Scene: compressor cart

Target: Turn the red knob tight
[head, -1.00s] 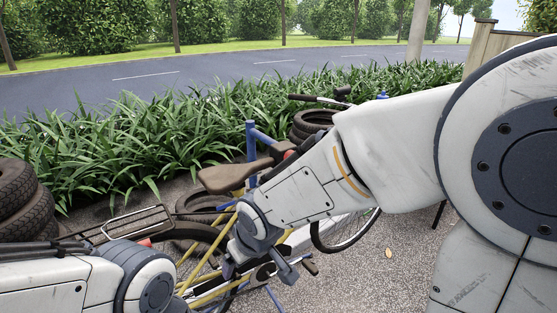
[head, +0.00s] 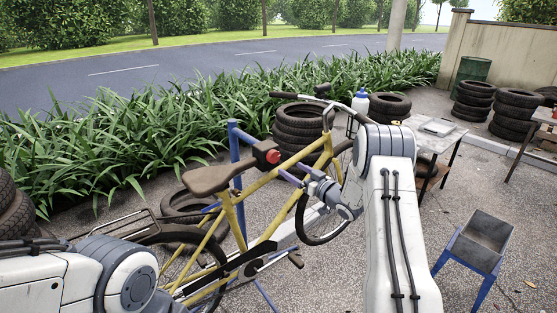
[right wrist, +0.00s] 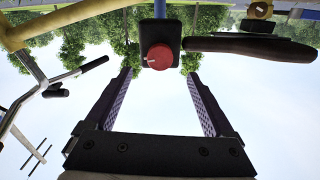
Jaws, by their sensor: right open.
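The red knob (head: 273,157) sits on a dark clamp block (head: 262,149) on the blue stand, next to the yellow bicycle frame. My right gripper (head: 291,173) is open and empty, just right of and slightly below the knob, with its fingers pointing toward it. In the right wrist view the knob (right wrist: 159,56) shows round, with a pale mark on its face, centred between and a little beyond the two fingertips (right wrist: 159,76). The fingers appear apart from it. My left arm shows at the lower left; its gripper is out of view.
The yellow bicycle (head: 262,190) with its brown saddle (head: 211,179) stands close around the knob. Stacked tyres (head: 300,125) and a workbench (head: 437,136) are behind. A blue-legged metal tray stand (head: 484,235) is at the right. Paved ground lies open between.

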